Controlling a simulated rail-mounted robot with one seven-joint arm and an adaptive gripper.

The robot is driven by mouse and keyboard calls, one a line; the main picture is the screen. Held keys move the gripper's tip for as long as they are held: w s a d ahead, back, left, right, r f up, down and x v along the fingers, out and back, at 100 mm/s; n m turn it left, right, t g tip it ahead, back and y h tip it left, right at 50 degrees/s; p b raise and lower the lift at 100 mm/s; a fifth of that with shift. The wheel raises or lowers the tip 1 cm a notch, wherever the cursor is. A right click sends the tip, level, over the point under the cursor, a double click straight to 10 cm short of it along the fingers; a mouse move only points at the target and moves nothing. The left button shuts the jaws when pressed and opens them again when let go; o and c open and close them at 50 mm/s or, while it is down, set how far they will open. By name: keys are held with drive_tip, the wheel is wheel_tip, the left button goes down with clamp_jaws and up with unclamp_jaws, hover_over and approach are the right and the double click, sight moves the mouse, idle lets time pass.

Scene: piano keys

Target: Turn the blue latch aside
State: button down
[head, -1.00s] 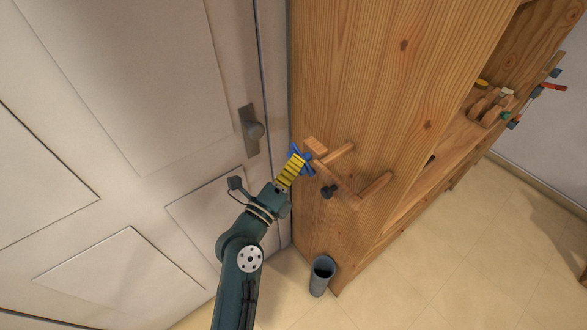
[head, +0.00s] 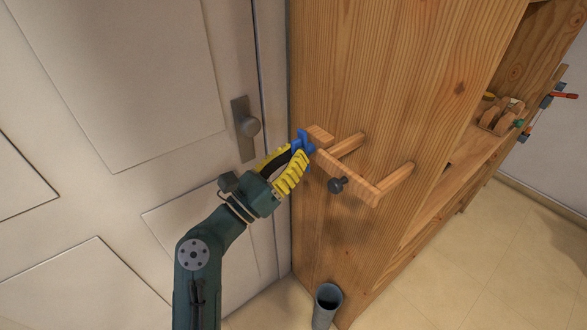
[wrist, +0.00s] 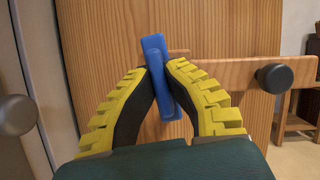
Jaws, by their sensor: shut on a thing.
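The blue latch (head: 301,143) is at the left end of a wooden bar (head: 345,176) on the side of the wooden cabinet. In the wrist view the latch (wrist: 157,70) stands nearly upright, tilted a little, in front of the bar. My gripper (head: 299,153) has yellow ribbed fingers with dark inner pads. In the wrist view the fingertips (wrist: 160,68) are shut on the latch from its two sides.
A dark round knob (head: 337,186) sticks out of the bar. The door with its grey knob (head: 249,126) is close on the left. A grey bin (head: 326,303) stands on the floor below. Several small things lie on the shelf (head: 505,115) at the right.

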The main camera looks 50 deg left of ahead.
drive_tip(key=shift+w+f+m+h+b, duration=0.1)
drive_tip(key=shift+f+m+h+b, duration=0.2)
drive_tip(key=shift+m+h+b, duration=0.35)
drive_tip(key=shift+w+f+m+h+b, duration=0.1)
drive_tip(key=shift+f+m+h+b, duration=0.25)
drive_tip(key=shift+m, duration=0.5)
drive_tip(key=shift+r, duration=0.15)
drive_tip(key=c, duration=1.4)
unclamp_jaws()
drive_tip(key=o, duration=0.3)
drive_tip(key=shift+w+d+r, duration=0.1)
drive_tip(key=shift+w+d, duration=0.05)
drive_tip(key=shift+r, duration=0.2)
drive_tip(key=v, duration=1.2)
